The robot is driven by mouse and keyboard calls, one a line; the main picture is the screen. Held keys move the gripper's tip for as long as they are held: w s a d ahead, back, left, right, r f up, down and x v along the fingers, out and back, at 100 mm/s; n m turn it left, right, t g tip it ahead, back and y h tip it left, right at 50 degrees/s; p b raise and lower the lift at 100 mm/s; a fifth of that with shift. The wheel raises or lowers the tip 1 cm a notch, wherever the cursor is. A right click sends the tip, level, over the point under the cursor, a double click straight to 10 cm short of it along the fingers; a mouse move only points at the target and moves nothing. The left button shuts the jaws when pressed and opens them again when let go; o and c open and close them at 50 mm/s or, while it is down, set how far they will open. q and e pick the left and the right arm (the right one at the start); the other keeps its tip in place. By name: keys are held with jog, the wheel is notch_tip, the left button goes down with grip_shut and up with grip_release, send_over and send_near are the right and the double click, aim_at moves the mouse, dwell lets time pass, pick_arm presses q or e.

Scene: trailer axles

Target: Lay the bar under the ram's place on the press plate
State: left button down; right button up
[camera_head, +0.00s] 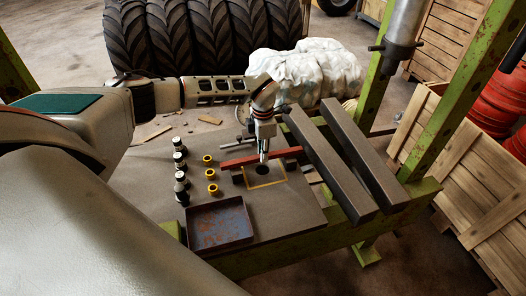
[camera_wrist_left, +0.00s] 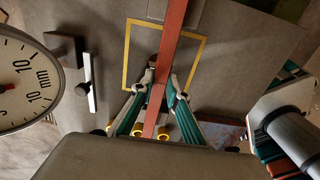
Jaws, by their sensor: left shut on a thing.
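A long red bar (camera_head: 237,162) lies across the far part of a yellow outlined rectangle (camera_head: 266,184) on the grey press plate (camera_head: 294,209). A dark round hole (camera_head: 262,170) is inside the outline, just in front of the bar. My left gripper (camera_head: 264,156) points down and is shut on the bar. In the left wrist view the bar (camera_wrist_left: 173,40) runs between both fingertips (camera_wrist_left: 160,88) and crosses the yellow outline (camera_wrist_left: 127,55). I cannot tell whether the bar touches the plate. The ram (camera_head: 401,25) is at the upper right. My right gripper is not in view.
Two thick dark beams (camera_head: 330,165) (camera_head: 365,155) lie right of the outline. A dark tray (camera_head: 219,224), several yellow rings (camera_head: 211,174) and black-and-white cylinders (camera_head: 180,162) stand left and in front. A dial gauge (camera_wrist_left: 22,82) shows in the left wrist view. Green press posts (camera_head: 455,95) rise on the right.

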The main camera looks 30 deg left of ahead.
pick_arm(q)
jog(key=shift+w, duration=0.1)
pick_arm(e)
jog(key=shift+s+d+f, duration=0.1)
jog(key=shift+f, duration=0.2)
pick_arm(q)
jog(key=c, duration=1.9)
grip_release()
jog(key=shift+f, duration=0.15)
notch_tip(320, 180, up, 12)
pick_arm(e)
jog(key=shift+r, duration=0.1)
